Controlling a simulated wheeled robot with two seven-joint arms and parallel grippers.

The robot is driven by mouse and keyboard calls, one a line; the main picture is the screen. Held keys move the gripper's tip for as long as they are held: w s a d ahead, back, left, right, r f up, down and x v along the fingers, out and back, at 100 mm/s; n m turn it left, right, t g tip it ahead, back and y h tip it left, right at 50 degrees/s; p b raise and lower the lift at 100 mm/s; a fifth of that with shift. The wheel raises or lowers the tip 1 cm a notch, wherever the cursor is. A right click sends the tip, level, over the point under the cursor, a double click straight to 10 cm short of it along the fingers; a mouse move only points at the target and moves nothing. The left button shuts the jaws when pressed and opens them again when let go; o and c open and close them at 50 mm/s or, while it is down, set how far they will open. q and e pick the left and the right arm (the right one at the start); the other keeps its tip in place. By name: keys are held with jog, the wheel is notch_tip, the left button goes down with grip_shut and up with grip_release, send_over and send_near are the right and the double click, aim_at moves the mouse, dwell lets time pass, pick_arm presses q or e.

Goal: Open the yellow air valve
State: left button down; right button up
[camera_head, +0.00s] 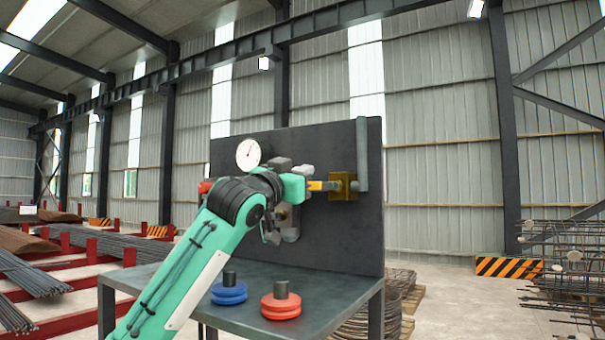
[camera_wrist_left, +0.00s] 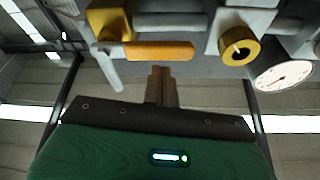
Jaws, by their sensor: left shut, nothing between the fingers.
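The yellow air valve shows in the head view as a brass block (camera_head: 343,184) on a dark upright panel, with an orange-yellow handle (camera_head: 316,186) reaching left from it. In the left wrist view the handle (camera_wrist_left: 158,50) lies roughly level, alongside a grey pipe, and joins the brass block (camera_wrist_left: 107,23) at its left end. My left gripper (camera_wrist_left: 161,74) is shut and empty. Its fingertips are just below the middle of the handle in that view; I cannot tell whether they touch it. In the head view my teal hand covers part of the handle and hides the fingertips.
A white gauge (camera_head: 248,154) and grey fittings sit on the panel (camera_head: 340,240) near my arm. A second brass fitting (camera_wrist_left: 238,46) is right of the handle. Blue (camera_head: 229,292) and red (camera_head: 281,304) discs stand on the bench (camera_head: 335,292) below.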

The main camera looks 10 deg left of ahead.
pick_arm(q)
jog(key=s+a+b, duration=0.3)
jog(key=s+b, duration=0.1)
jog(key=s, duration=0.5)
jog(key=shift+a+f+b, duration=0.3)
jog(key=shift+f+b, duration=0.05)
